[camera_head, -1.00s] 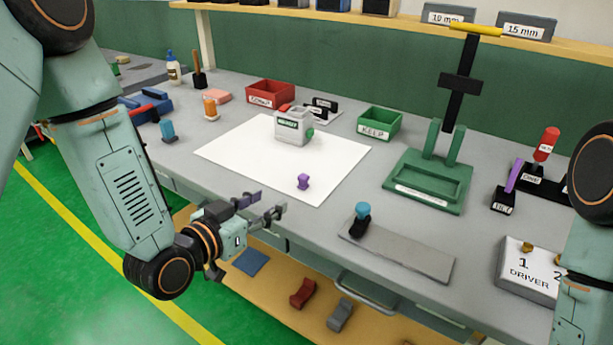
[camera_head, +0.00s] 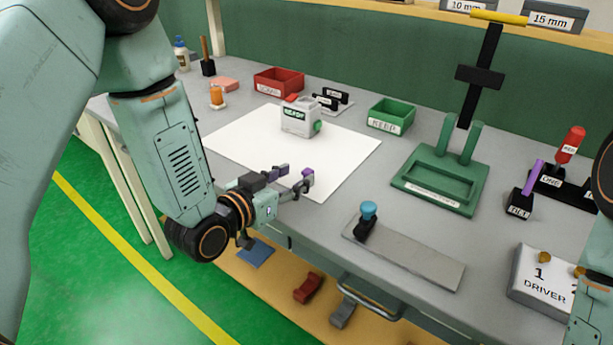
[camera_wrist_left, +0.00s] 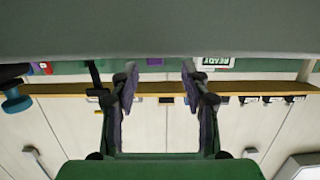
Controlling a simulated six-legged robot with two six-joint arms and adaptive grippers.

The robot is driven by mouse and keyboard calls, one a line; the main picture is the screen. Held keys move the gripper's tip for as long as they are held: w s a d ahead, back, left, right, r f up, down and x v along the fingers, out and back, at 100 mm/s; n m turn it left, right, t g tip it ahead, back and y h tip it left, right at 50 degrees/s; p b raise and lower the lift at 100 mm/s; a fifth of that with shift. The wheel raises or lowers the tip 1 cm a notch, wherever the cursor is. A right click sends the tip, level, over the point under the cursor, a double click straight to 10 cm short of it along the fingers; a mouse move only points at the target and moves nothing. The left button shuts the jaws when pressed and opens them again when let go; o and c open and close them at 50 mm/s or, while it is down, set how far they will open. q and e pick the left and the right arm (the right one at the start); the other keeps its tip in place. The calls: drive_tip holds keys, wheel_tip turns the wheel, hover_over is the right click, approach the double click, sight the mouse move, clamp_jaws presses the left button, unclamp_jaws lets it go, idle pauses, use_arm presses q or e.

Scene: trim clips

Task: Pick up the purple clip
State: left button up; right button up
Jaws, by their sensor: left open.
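The small purple clip (camera_head: 308,173) stands near the front edge of the white sheet (camera_head: 345,155) on the bench in the head view. A finger of my left gripper partly covers it. My left gripper (camera_head: 292,178) is open, with its fingertips just left of the clip. I cannot tell whether the clip lies between them. In the left wrist view the two fingers (camera_wrist_left: 160,90) are spread apart, and I cannot make out the clip there. My right gripper is not in view.
A grey device with a green knob (camera_head: 298,118) stands on the sheet behind the clip. Red (camera_head: 278,82) and green (camera_head: 390,117) bins stand further back. A green press (camera_head: 440,182) and a grey plate with a blue-topped clamp (camera_head: 410,255) are to the right.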

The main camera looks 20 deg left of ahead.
sight(304, 173)
use_arm(q)
drive_tip(key=w+d, duration=0.2)
drive_tip(key=shift+w+f, duration=0.2)
drive_tip(key=shift+w, duration=0.15)
drive_tip(key=shift+w+a, duration=0.1)
drive_tip(key=shift+a, duration=0.25)
drive_tip(key=shift+c, duration=0.8)
drive_tip(key=shift+d, duration=0.35)
drive_tip(key=c, duration=0.4)
drive_tip(key=shift+a, duration=0.25)
drive_tip(key=c, duration=0.3)
